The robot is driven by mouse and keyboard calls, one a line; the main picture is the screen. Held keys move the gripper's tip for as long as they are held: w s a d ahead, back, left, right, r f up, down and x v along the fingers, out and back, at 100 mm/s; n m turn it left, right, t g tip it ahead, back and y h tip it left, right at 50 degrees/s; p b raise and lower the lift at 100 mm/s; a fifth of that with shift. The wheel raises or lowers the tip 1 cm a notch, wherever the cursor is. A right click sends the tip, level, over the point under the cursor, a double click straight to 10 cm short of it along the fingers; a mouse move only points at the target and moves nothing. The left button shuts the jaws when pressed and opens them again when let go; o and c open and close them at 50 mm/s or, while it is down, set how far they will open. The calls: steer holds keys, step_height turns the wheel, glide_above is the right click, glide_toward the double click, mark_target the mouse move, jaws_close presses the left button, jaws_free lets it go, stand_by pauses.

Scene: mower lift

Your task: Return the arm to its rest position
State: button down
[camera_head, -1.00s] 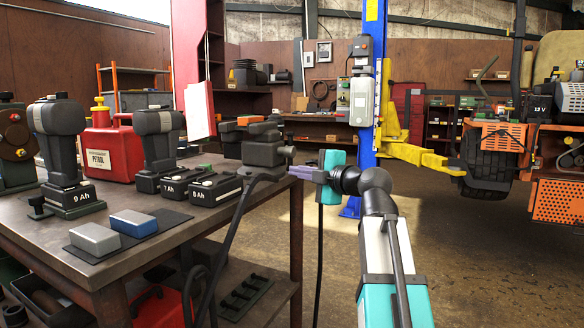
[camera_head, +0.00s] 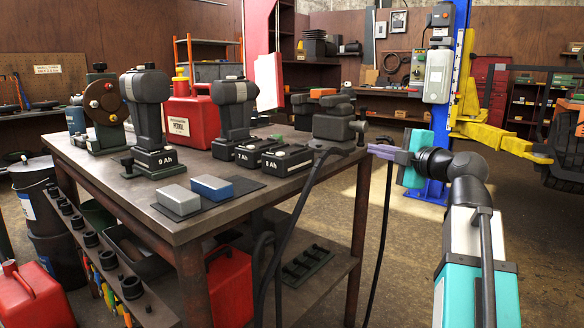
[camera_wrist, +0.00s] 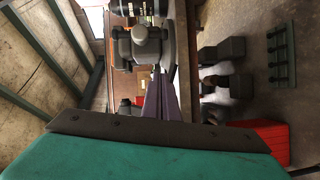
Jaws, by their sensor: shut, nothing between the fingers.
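My gripper (camera_head: 382,151) is at the right end of the workbench (camera_head: 190,222), near the grey vise (camera_head: 334,118). Its purple fingers are shut with nothing between them and point left toward the bench edge. In the wrist view the purple fingers (camera_wrist: 163,100) lie together in front of the vise (camera_wrist: 140,42); I cannot tell the exact gap to it. My arm is bent at the wrist, with its teal and white link rising from the lower right of the head view.
On the bench stand a red petrol can (camera_head: 190,120), power tools, batteries (camera_head: 286,160), and a blue block (camera_head: 212,187) beside a grey one. A black cable hangs by the bench's right leg. A blue lift post (camera_head: 440,110) stands behind my arm.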

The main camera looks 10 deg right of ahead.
steer(key=w+a+f+m+g+p, duration=0.2)
steer(key=w+f+m+p, duration=0.15)
steer(key=f, duration=0.65)
steer(key=w+a+f+m+g+p, duration=0.2)
steer(key=f+g+p, duration=0.15)
steer(key=f, duration=0.65)
steer(key=s+a+f+m+g+p, duration=0.3)
steer(key=a+f+p, duration=0.1)
steer(key=f, duration=0.6)
steer(key=s+a+f+m+g+p, duration=0.25)
steer(key=a+f+p, duration=0.2)
steer(key=f, duration=0.55)
steer(key=s+a+f+m+g+h+p, duration=0.1)
steer(key=s+a+f+m+g+p, duration=0.2)
steer(key=s+f, duration=0.5)
steer(key=s+a+f+m+g+h+p, duration=0.1)
steer(key=s+a+f+g+p, duration=0.1)
steer(key=s+f+p, duration=0.55)
steer(key=s+f+m+g+h+p, duration=0.1)
steer(key=s+m+g+p, duration=0.1)
steer(key=s, duration=1)
steer(key=s+f+m+g+h+p, duration=0.1)
steer(key=s+f+m+g+p, duration=0.1)
steer(key=s, duration=1)
steer(key=shift+s+a+f+g+h+p, duration=0.25)
steer(key=shift+s+g+h+p, duration=0.1)
steer(key=shift+g+p, duration=0.45)
